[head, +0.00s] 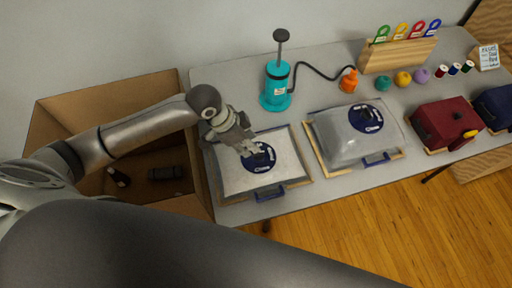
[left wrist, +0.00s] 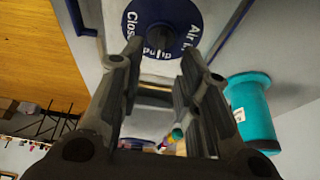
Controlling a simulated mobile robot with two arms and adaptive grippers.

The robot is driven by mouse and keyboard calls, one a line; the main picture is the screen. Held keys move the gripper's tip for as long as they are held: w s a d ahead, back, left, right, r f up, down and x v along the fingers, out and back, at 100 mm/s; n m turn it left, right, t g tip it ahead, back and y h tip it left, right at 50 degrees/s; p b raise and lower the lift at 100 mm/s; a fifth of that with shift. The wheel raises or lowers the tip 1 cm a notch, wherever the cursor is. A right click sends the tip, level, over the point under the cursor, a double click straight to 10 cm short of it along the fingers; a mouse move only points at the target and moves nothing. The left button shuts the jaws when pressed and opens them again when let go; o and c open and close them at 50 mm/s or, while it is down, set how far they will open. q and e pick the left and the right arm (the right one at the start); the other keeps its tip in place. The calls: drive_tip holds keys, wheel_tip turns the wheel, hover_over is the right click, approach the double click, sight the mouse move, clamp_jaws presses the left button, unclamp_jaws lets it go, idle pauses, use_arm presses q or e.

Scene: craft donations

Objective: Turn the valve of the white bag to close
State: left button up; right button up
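The white bag (head: 289,153) lies flat in a wooden frame at the left of the table, with a round blue valve label (head: 259,158) on it. My left gripper (head: 250,148) is over the valve, its fingers pointing down at it. In the left wrist view the blue valve disc (left wrist: 188,12), with the words "Close" and "Air", shows past the fingertips. The dark valve knob (left wrist: 157,41) lies between the spread fingertips of my left gripper (left wrist: 160,60). I cannot tell whether the fingers touch it. My right gripper does not show.
A teal pump (head: 275,88) with a black hose stands behind the bag. A clear grey bag (head: 340,135) lies to its right. A cardboard box (head: 65,105) stands left of the table. Red (head: 440,122) and dark blue (head: 495,105) cases sit at the right.

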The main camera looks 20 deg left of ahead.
sight(258, 154)
use_arm(q)
drive_tip(key=x, duration=0.5)
drive_tip(key=shift+w+d+f, duration=0.15)
drive_tip(key=shift+d+f, duration=0.05)
drive_tip(key=shift+f, duration=0.15)
drive_tip(key=shift+w+d+f, duration=0.1)
drive_tip(key=shift+w+f, duration=0.05)
drive_tip(key=shift+f, duration=0.3)
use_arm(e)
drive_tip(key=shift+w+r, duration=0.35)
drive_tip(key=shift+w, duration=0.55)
use_arm(q)
clamp_jaws()
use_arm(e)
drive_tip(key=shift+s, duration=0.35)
